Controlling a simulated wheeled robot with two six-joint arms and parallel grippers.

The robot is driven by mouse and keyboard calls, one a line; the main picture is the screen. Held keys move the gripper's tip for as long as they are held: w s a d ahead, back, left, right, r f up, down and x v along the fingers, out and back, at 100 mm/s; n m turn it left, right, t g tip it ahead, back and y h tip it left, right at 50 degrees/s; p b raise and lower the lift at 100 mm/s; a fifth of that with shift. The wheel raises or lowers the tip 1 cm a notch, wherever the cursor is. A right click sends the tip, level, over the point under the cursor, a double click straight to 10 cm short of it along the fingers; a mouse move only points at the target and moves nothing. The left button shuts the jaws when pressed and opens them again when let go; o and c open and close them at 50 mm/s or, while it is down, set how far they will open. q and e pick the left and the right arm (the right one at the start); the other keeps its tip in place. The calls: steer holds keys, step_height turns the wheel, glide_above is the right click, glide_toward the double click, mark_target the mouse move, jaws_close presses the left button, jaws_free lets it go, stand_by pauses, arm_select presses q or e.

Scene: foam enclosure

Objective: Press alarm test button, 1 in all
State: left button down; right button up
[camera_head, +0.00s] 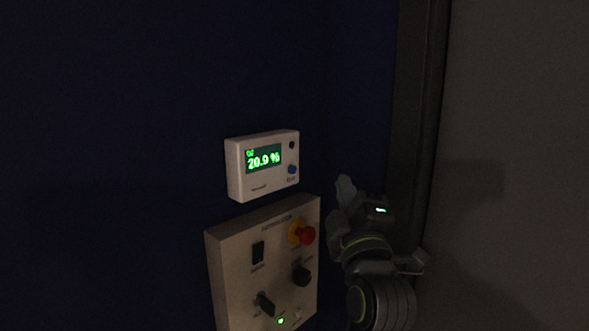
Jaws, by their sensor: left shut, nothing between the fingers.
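A white alarm unit (236,172) is fixed to the dark blue wall, with a green lit display (263,158) reading 20.9 %. On its right side is a round blue button (292,169), with small lettering below it that I cannot read surely. A small dark round spot (292,145) sits above the button. My left gripper (345,188) is shut and empty, to the right of the unit and slightly lower than the blue button. In the picture it is apart from the unit. My right gripper is not in view.
Below the unit is a pale control panel (230,270) with a red mushroom knob (305,235) on a yellow base, a black switch (258,252), dark knobs (301,275) and a green light (281,321). A dark vertical post (420,110) and a grey wall (530,130) stand to the right.

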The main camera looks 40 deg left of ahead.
mark_target(292, 170)
arm_select(q)
steer(key=a+p, duration=0.4)
steer(key=a, duration=0.4)
steer(key=shift+w+a, duration=0.25)
steer(key=shift+w, duration=0.05)
stand_by(0.6)
stand_by(1.2)
steer(key=shift+a, duration=0.1)
steer(key=shift+a, duration=0.35)
